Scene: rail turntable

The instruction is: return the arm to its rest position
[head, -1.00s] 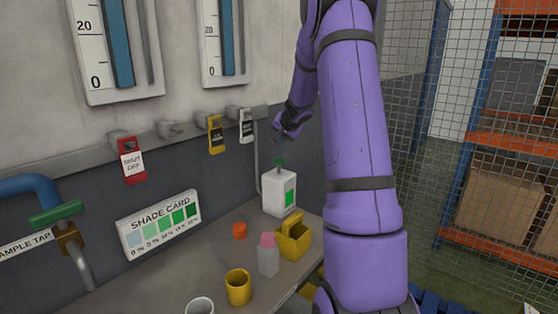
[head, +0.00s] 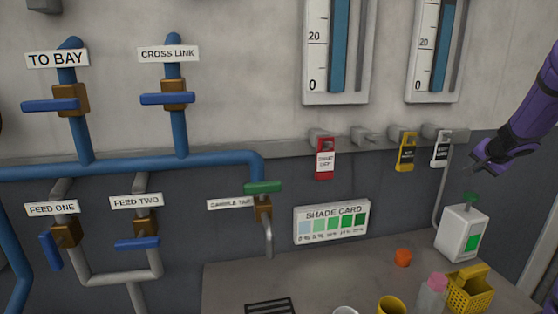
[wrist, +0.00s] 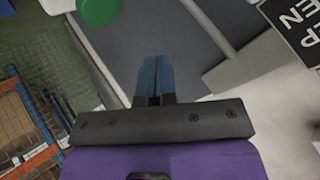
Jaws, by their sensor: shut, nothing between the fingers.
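My purple arm (head: 540,115) enters the head view at the right edge, with most of it cut off. My gripper (head: 478,166) is raised above the bench, in front of the wall and just right of the white tag (head: 440,152). In the wrist view my gripper (wrist: 155,66) has its two blue fingers together with nothing between them. The white bottle (head: 460,236) with a green top stands below my gripper, apart from it.
The bench (head: 235,280) holds an orange cap (head: 402,257), a pink-capped bottle (head: 432,295), a yellow basket (head: 470,292) and a yellow cup (head: 391,305). Blue pipes with valves (head: 70,98), the sample tap (head: 263,205) and gauges (head: 337,50) line the wall.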

